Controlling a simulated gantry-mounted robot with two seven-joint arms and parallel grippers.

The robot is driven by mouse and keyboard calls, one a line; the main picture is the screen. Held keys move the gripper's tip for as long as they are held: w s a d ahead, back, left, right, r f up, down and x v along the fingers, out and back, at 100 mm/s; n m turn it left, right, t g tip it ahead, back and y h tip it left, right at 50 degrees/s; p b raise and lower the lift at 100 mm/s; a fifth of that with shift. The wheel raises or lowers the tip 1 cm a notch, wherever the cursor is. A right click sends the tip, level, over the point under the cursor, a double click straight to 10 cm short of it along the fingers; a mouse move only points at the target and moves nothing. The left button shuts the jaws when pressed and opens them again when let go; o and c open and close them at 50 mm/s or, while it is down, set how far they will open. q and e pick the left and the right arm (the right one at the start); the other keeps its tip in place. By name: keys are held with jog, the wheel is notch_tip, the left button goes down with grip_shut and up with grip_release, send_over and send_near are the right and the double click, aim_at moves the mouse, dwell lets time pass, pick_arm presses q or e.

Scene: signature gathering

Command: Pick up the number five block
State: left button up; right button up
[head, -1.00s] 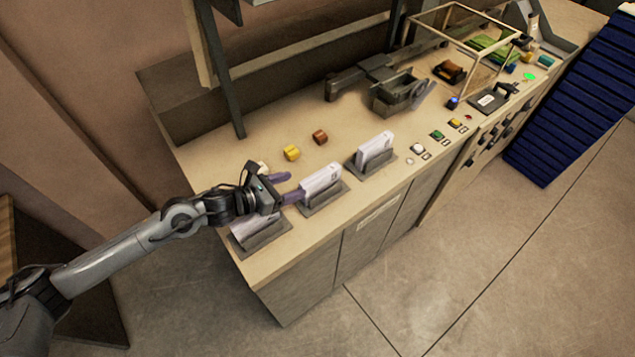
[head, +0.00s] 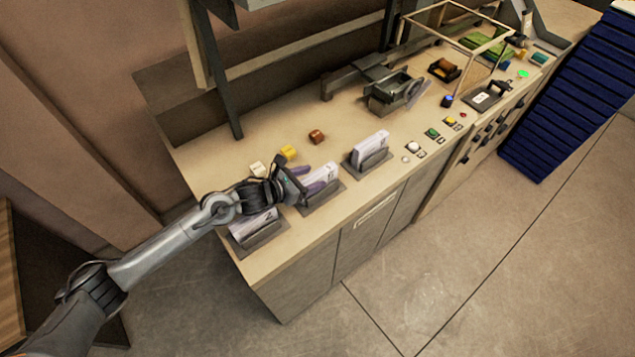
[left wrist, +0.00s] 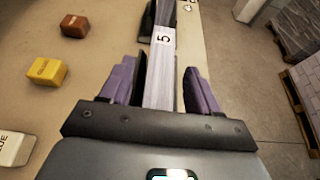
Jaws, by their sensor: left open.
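A white block marked 5 (left wrist: 163,38) stands upright in a dark holder, and its near part lies between my left fingers in the left wrist view. In the head view the middle white block (head: 326,172) appears to be this one, partly hidden by my gripper. My left gripper (head: 306,180) is open over it, with purple fingertips on either side. In the left wrist view the open gripper (left wrist: 160,88) has a finger on each side of the block, with a visible gap at least on the right. I cannot tell whether the left finger touches.
Similar white blocks stand in holders to the left (head: 253,222) and right (head: 371,145). Small white (head: 257,169), yellow (head: 288,152) and brown (head: 317,136) blocks lie behind on the counter. Buttons (head: 432,133) and a grey device (head: 390,88) are farther right.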

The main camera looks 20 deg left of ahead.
pick_arm(q)
jog(key=c, duration=1.1)
grip_shut()
jog(key=shift+r, duration=0.2)
